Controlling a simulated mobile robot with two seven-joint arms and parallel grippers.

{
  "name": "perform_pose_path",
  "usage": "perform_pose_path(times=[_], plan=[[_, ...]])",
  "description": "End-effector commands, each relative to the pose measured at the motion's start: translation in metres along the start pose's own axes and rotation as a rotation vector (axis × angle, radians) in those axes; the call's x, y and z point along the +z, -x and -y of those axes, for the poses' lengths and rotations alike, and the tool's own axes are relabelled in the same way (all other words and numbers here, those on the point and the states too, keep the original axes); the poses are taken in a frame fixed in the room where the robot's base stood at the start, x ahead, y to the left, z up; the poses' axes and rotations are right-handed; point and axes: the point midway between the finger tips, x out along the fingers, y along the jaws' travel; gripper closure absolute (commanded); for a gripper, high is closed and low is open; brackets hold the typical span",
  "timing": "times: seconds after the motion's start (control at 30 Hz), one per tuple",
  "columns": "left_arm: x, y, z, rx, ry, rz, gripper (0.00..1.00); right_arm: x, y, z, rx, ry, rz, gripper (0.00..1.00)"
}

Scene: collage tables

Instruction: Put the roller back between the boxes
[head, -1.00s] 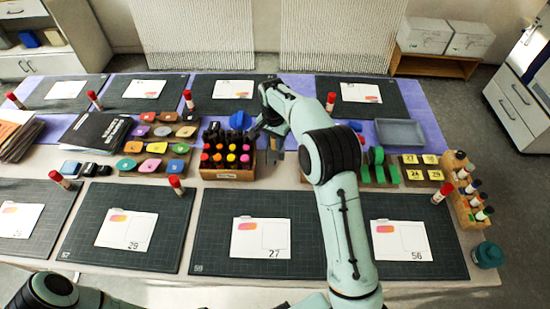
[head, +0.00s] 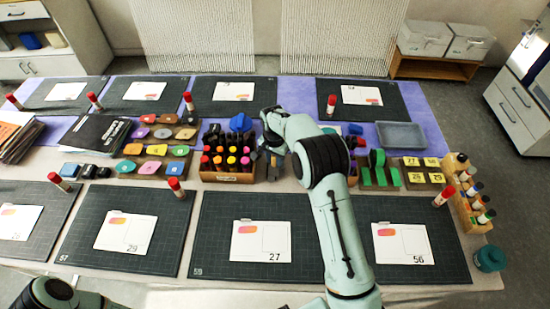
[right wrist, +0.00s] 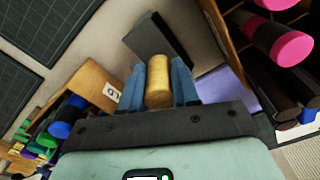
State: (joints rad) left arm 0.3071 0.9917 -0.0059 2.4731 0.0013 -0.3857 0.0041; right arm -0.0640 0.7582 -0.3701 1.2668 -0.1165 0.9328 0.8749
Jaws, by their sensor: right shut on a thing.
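The roller has a tan wooden handle (right wrist: 158,82) and a dark grey head (right wrist: 160,40). My right gripper (right wrist: 159,88) is shut on the handle, one blue-grey finger on each side. In the head view my right gripper (head: 272,160) is beside the right end of the wooden marker box (head: 228,178). My left gripper is out of view.
Black cutting mats with cards cover the front, including the card 27 mat (head: 215,262). Glue sticks stand about. A grey tray (head: 401,135) is at the right. A rack of bottles (head: 466,200) is at the right edge. My forearm hides part of the middle.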

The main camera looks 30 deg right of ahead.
Motion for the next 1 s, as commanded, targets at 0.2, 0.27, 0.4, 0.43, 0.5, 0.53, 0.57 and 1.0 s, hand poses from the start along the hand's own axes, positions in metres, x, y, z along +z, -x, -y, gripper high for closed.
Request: perform_pose_path(times=[0.2,0.27,0.4,0.43,0.5,0.53,0.57,1.0], plan=[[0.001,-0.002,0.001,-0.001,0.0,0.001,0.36,0.0,-0.008,-0.001,0.001,0.0,0.0,1.0],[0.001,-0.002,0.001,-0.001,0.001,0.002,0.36,0.0,-0.011,-0.001,0.002,0.0,0.0,1.0],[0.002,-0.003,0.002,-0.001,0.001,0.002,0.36,0.001,-0.014,-0.002,0.006,0.0,0.002,1.0],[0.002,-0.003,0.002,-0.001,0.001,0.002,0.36,0.001,-0.015,-0.003,0.008,0.0,0.004,0.64],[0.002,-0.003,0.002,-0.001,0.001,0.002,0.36,0.002,-0.015,-0.003,0.01,0.0,0.005,0.44],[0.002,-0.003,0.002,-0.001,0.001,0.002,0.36,0.002,-0.015,-0.003,0.01,-0.001,0.004,0.44],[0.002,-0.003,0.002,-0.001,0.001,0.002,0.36,0.002,-0.016,-0.003,0.01,-0.001,0.004,0.44],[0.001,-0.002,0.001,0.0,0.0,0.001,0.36,0.0,-0.011,-0.004,0.009,-0.002,0.002,0.44]])
